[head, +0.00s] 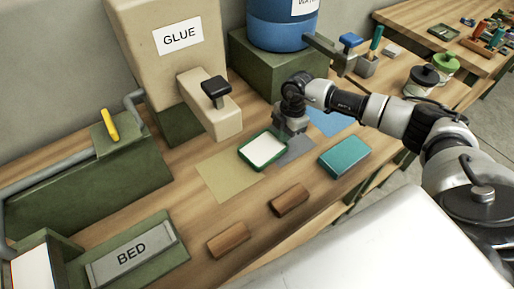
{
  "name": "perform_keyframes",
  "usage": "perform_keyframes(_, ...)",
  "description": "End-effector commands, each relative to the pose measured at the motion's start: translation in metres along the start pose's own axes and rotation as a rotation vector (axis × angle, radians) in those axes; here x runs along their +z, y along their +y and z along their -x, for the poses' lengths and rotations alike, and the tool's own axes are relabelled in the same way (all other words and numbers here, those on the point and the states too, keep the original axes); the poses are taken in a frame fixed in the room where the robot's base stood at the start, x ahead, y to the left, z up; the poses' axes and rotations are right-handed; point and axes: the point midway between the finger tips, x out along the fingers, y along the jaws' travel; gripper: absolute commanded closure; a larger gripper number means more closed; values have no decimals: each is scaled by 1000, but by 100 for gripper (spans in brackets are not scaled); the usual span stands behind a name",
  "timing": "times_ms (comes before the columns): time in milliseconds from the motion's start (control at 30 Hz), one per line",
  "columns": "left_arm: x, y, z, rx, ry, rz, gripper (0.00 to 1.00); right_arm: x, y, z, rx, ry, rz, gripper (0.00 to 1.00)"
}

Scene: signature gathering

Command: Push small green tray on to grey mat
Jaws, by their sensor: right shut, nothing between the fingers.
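The small green tray (246,163), with a green rim and a pale sheet inside, lies flat mid-bench. It sits across the edge between a tan mat (222,184) on its left and the grey mat (299,151) on its right. My right gripper (288,131) points down at the tray's upper right, over the far part of the grey mat. It is shut and holds nothing. Its fingertips are close to the tray's right corner; I cannot tell whether they touch. The gripper hides part of the grey mat. My left gripper is not in view.
A blue mat (333,121) lies right of the grey one, partly under my arm. A teal box (344,157) and two brown blocks (289,200) lie nearer the front. The GLUE dispenser (209,113) and a green stand (270,72) with a blue water tank (278,22) stand behind.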

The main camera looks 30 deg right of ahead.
Motion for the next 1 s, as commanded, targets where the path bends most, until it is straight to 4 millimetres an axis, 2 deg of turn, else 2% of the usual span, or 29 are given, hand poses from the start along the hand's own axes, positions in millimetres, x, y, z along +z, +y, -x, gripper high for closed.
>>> perform_keyframes(167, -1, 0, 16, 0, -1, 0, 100, -25, 0, 1, -1, 3, 7, 100)
perform_keyframes(400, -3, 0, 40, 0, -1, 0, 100, -77, -1, -6, -2, 4, 7, 100)
perform_keyframes(633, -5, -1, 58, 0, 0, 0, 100, -118, 0, -15, 0, 3, 4, 100)
perform_keyframes(767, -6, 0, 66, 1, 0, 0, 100, -116, -1, -24, -2, 1, 0, 100)
perform_keyframes(833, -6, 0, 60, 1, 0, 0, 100, -114, -1, -33, -2, 2, 1, 100)
perform_keyframes(1000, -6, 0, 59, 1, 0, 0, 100, -114, -1, -36, -1, 1, 2, 100)
